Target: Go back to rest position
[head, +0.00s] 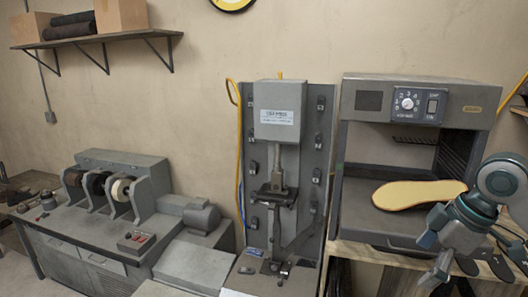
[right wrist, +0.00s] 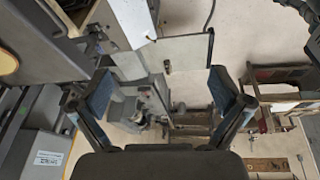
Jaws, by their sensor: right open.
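My right gripper (head: 440,268) hangs at the lower right of the head view, in front of the open grey cabinet (head: 410,80). In the right wrist view my right gripper (right wrist: 160,92) shows its two fingers spread wide with nothing between them. A tan shoe sole (head: 405,195) lies in the cabinet's opening, just behind and left of my right wrist, which covers its right end in the picture. I cannot tell whether they touch. My left gripper is in neither view.
A tall stitching machine (head: 280,110) stands on the wall panel at the centre. A bench with several wheels (head: 120,188) is at the left, and a wall shelf (head: 95,40) above it. Dark soles (head: 490,262) lie on the wooden table by my right arm.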

